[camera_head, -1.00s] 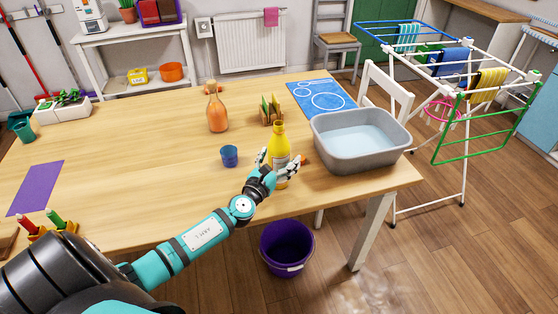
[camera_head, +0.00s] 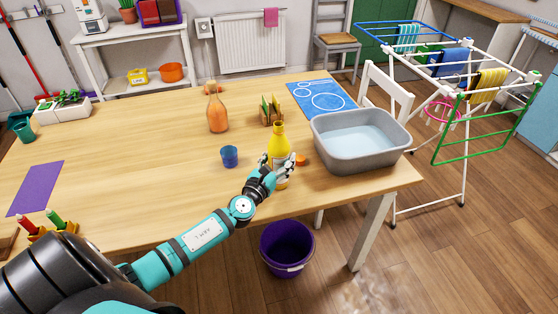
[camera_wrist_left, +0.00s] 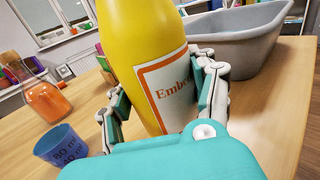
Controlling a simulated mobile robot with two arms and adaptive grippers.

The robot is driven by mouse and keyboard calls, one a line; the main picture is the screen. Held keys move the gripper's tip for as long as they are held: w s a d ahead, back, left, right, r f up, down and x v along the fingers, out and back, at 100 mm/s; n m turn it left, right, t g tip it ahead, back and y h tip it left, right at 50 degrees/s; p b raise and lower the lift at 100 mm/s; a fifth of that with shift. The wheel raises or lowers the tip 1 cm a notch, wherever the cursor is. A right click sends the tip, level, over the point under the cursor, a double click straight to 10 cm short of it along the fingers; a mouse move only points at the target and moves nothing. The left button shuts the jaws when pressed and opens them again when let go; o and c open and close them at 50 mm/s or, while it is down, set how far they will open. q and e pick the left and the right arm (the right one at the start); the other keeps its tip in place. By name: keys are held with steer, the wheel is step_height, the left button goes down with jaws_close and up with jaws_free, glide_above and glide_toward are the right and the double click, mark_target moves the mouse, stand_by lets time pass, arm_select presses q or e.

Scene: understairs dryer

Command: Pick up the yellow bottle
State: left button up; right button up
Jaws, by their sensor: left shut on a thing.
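The yellow bottle (camera_head: 279,146) stands upright on the wooden table, between the blue cup and the grey basin. It has a white label with an orange border, clear in the left wrist view (camera_wrist_left: 150,50). My left gripper (camera_head: 277,164) is shut on its lower part, one finger on each side, as the left wrist view (camera_wrist_left: 160,105) shows. My right gripper is not in view.
A blue cup (camera_head: 230,156) stands left of the bottle, with an orange-filled bottle (camera_head: 217,112) behind it. A small wooden rack (camera_head: 270,112) is behind the bottle. The grey basin (camera_head: 328,150) of water is close on the right. A purple bucket (camera_head: 287,247) is on the floor.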

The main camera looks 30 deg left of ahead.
arm_select(q)
steer(key=shift+r, duration=0.25)
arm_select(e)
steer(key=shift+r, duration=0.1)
